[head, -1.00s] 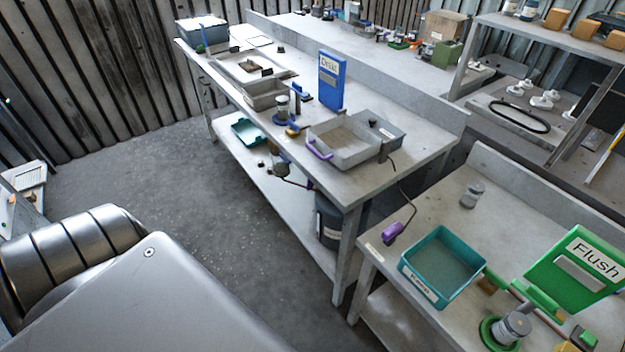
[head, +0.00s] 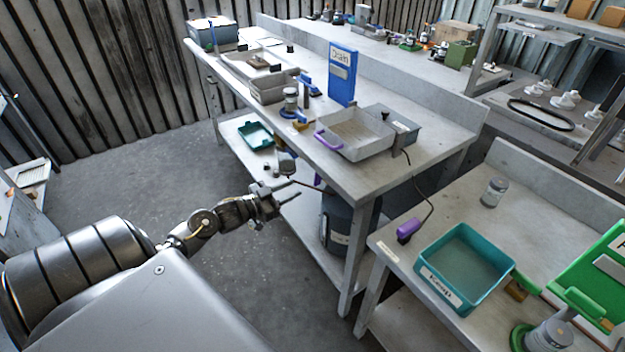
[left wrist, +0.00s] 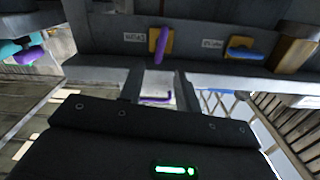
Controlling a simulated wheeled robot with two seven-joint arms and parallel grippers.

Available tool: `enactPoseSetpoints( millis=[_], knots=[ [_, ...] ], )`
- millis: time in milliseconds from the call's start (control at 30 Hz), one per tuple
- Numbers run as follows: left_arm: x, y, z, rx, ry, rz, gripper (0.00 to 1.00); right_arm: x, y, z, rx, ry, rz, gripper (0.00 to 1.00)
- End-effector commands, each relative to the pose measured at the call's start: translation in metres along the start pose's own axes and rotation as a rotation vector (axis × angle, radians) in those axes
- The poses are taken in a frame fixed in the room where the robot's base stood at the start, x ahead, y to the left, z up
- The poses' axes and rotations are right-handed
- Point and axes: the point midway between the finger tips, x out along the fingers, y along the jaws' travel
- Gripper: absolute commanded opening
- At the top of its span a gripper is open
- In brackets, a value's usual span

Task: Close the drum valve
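My left gripper (head: 282,194) reaches out in front of the long bench, near its lower shelf. Its two fingers are apart and nothing shows between them. In the left wrist view, a purple lever (left wrist: 164,46) on a yellow body and a blue lever (left wrist: 245,53) on a yellow body are above the dark gripper body. Each has a small white label beside it, too small to read surely. I cannot tell which is the drum valve. A dark drum (head: 340,238) stands under the bench. A blue sign panel (head: 342,76) stands on the bench. My right gripper is out of view.
The long bench (head: 375,178) carries a grey tray with a purple handle (head: 327,140). A purple corded device (head: 408,229) lies at the edge of the nearer bench, beside a teal bin (head: 424,268). The floor (head: 130,180) left of the bench is clear.

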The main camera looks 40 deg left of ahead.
Motion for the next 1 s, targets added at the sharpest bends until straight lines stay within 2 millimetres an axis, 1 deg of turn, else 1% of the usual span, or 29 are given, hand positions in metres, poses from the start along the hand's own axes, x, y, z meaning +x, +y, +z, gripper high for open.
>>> enactPoseSetpoints(
  millis=[33,200,300,433,600,867,900,1000],
  knots=[
    [0.01,-0.001,-0.003,0.0,0.004,-0.001,0.34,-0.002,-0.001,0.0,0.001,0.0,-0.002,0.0],
    [0.043,-0.001,-0.002,0.0,0.003,-0.003,0.34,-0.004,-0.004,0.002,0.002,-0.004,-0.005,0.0],
    [0.06,-0.001,-0.002,-0.001,0.002,-0.002,0.34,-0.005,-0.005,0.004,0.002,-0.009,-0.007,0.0],
    [0.077,0.0,-0.001,-0.001,0.002,-0.001,0.34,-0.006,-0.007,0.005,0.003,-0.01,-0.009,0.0],
    [0.087,0.001,0.0,-0.001,0.0,0.0,0.34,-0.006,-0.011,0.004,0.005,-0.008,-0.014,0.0],
    [0.088,0.001,0.0,0.0,-0.001,0.0,0.34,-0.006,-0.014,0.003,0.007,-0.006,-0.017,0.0],
    [0.088,0.001,0.0,0.0,-0.001,0.0,0.32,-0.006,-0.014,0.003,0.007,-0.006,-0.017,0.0],
    [0.088,0.0,0.0,0.0,-0.001,0.0,0.19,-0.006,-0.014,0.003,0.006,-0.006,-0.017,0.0]
  ],
)
